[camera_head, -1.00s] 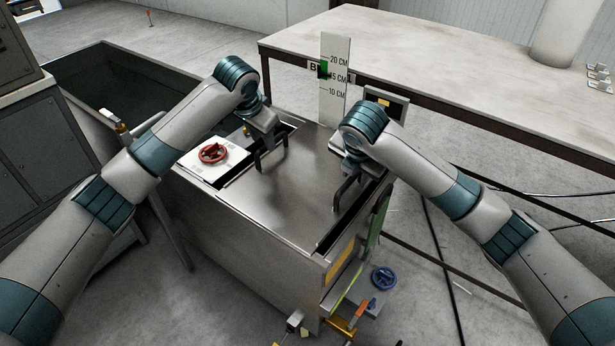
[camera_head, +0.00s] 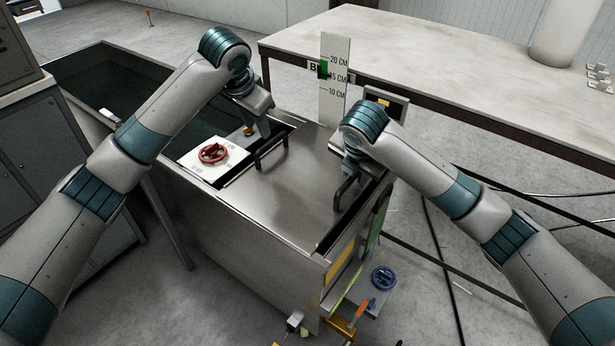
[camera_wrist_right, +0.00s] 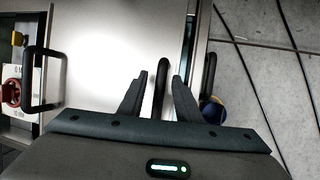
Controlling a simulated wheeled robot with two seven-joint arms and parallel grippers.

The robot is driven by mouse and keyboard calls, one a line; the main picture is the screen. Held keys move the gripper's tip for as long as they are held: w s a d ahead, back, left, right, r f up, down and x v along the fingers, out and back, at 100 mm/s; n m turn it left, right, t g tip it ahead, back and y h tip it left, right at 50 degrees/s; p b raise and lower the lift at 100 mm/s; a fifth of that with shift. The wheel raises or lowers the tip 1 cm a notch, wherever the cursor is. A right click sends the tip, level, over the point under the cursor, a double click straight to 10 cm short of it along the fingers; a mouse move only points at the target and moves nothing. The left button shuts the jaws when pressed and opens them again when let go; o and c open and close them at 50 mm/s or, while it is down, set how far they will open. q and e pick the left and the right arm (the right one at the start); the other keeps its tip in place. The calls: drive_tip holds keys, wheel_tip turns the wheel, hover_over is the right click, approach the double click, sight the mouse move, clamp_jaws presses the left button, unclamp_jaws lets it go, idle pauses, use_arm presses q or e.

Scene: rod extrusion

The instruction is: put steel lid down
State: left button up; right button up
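The steel lid (camera_head: 292,185) lies flat on top of the metal tank (camera_head: 262,235); it also shows in the right wrist view (camera_wrist_right: 100,60). It has two black handles, a left one (camera_head: 271,153) and a right one (camera_head: 343,196). My left gripper (camera_head: 264,130) is just above and behind the left handle, apart from it; its finger opening is hard to make out. My right gripper (camera_wrist_right: 160,88) is open, with its fingers on either side of the right handle (camera_wrist_right: 161,75) and gaps between. In the head view its fingers are mostly hidden.
A red valve wheel (camera_head: 212,153) on a white plate sits left of the lid. A height gauge (camera_head: 334,85) stands behind it. A long table (camera_head: 450,70) is at the back right. A blue wheel (camera_head: 383,277) is low in front.

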drive_tip(key=v, duration=1.2)
idle(0.5)
